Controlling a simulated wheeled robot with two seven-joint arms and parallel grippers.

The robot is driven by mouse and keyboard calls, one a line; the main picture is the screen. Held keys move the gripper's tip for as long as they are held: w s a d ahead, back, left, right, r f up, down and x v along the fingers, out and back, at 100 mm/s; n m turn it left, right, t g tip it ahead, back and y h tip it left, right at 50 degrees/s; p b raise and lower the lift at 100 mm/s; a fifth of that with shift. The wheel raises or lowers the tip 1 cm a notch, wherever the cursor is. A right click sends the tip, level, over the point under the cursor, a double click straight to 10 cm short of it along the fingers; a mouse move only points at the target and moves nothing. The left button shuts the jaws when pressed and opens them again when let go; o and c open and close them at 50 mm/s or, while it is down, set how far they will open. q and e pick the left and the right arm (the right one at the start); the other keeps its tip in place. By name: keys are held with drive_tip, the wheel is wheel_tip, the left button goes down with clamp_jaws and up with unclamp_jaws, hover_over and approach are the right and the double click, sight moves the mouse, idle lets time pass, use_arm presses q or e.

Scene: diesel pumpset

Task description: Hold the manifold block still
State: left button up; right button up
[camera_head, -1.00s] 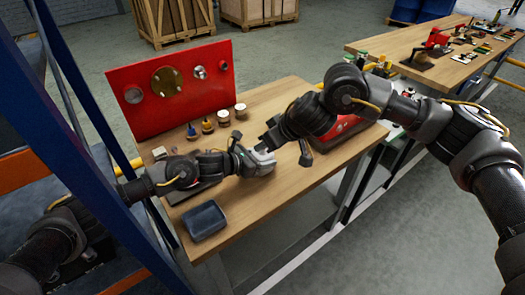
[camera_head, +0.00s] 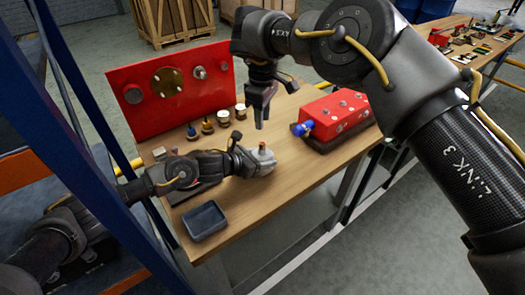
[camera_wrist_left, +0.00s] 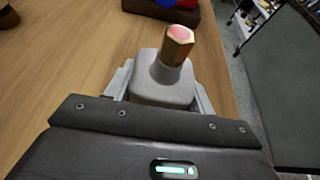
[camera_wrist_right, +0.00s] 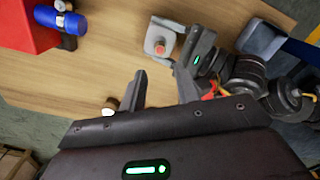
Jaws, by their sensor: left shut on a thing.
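The manifold block (camera_head: 263,168) is a small pale grey block above the bench, with an upright brass-coloured hex fitting (camera_head: 262,149) on top. My left gripper (camera_head: 250,162) is shut on the block, with a finger on each side. In the left wrist view the block (camera_wrist_left: 162,85) sits between the fingers, and the fitting (camera_wrist_left: 178,46) has a pinkish top. My right gripper (camera_head: 262,116) is open and empty, pointing down above and behind the block. In the right wrist view the block (camera_wrist_right: 160,37) lies beyond its fingers (camera_wrist_right: 161,88).
A red box (camera_head: 338,117) with a blue cylinder (camera_head: 302,128) stands right of the block. A red panel (camera_head: 150,115) stands at the back left, with several small bottles and jars before it. A dark tray (camera_head: 204,221) lies at the front left. The bench's front middle is clear.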

sight(262, 143)
drive_tip(key=shift+f, duration=4.5)
clamp_jaws()
